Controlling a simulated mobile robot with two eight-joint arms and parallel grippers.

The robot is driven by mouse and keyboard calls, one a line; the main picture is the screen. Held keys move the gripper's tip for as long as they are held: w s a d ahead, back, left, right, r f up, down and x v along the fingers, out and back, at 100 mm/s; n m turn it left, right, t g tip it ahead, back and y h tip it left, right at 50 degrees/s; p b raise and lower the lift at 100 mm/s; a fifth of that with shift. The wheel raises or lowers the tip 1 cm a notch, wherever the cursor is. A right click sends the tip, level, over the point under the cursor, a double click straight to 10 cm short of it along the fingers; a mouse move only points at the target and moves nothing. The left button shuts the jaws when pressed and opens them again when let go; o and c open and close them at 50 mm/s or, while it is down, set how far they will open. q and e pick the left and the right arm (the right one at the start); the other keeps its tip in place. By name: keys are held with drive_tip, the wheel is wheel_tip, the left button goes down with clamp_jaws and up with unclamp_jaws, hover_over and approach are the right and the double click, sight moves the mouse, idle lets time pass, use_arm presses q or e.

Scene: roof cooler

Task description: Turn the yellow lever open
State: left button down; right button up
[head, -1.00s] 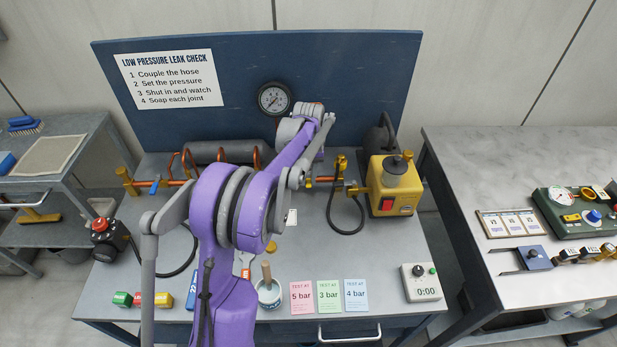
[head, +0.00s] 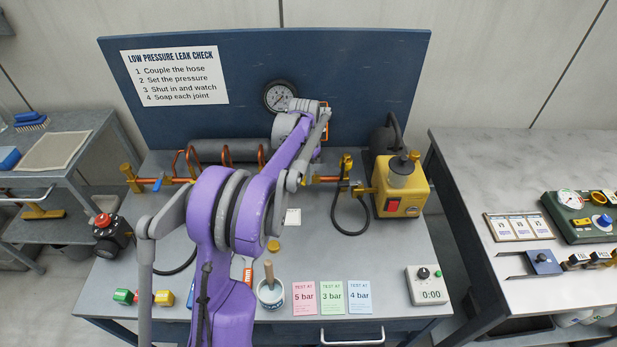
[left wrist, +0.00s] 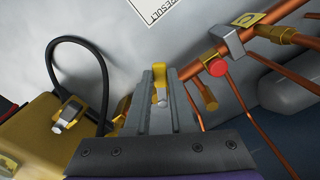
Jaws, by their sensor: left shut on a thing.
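The yellow lever (left wrist: 159,76) shows in the left wrist view, between the two grey fingers of my left gripper (left wrist: 158,88). The fingers are shut on it, and its lower part lies between them. In the head view my purple left arm reaches over the bench to the pipework below the gauge. There its wrist hides the fingers and the lever. A copper pipe (left wrist: 203,60) runs right beside the fingers in the left wrist view. My right gripper is in neither view.
A yellow pump (head: 402,188) with a black hose (head: 337,222) stands right of my wrist. A pressure gauge (head: 280,96) is on the blue back panel (head: 370,80). A cup (head: 270,292), coloured cards (head: 331,297) and a timer (head: 428,287) are at the front. The bench's middle right is mostly clear.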

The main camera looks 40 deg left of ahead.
use_arm(q)
drive_tip(key=shift+w+a+m, duration=0.3)
drive_tip(key=shift+a+m, duration=0.4)
drive_tip(key=shift+m, duration=1.2)
drive_tip(key=shift+w+a+m, duration=0.25)
drive_tip(key=shift+a+m, duration=0.4)
drive_tip(key=shift+m, duration=1.25)
drive_tip(key=shift+w+a+m, duration=0.3)
drive_tip(key=shift+a+m, duration=0.4)
drive_tip(key=shift+m, duration=1.2)
drive_tip(key=c, duration=0.8)
unclamp_jaws()
drive_tip(key=shift+o, duration=0.2)
wheel_tip(320, 180, up, 11)
drive_tip(key=shift+f, duration=0.1)
